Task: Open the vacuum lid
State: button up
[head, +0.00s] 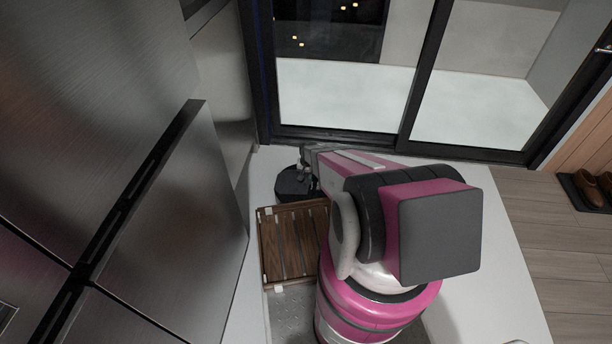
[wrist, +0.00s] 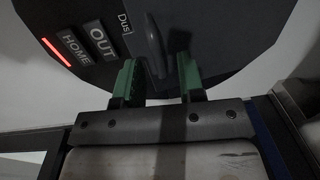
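The vacuum is a round, dark grey robot cleaner (head: 292,184) on the floor by the far end of the white strip, partly behind my arm in the head view. The wrist view shows its top face (wrist: 225,35) close up, with HOME and OUT buttons, a partly visible "Dus" label and a glowing red strip. A thin dark tab (wrist: 155,42) stands out from that face. My gripper (wrist: 158,78) is at the vacuum, its green-padded fingers apart on either side of the tab's lower end, with gaps visible. The lid's seam cannot be made out.
A slatted wooden mat (head: 292,245) lies near the vacuum, beside my arm. Steel cabinet fronts (head: 165,235) stand close on the left. A black-framed glass door (head: 340,135) closes off the back. Shoes (head: 590,188) sit on a dark mat at far right; wooden floor there is open.

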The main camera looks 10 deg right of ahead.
grip_shut()
jog(key=shift+r, duration=0.1)
jog(key=shift+a+r+h, duration=0.25)
jog(key=shift+r+h, duration=0.05)
jog(key=shift+r, duration=0.1)
jog(key=w+a+r+g+h, duration=0.2)
jog(key=w+a+r+h, duration=0.3)
jog(key=a, duration=1)
notch_tip(320, 180, up, 5)
jog(key=h, duration=0.3)
jog(key=shift+g, duration=0.4)
jog(key=shift+f, duration=0.1)
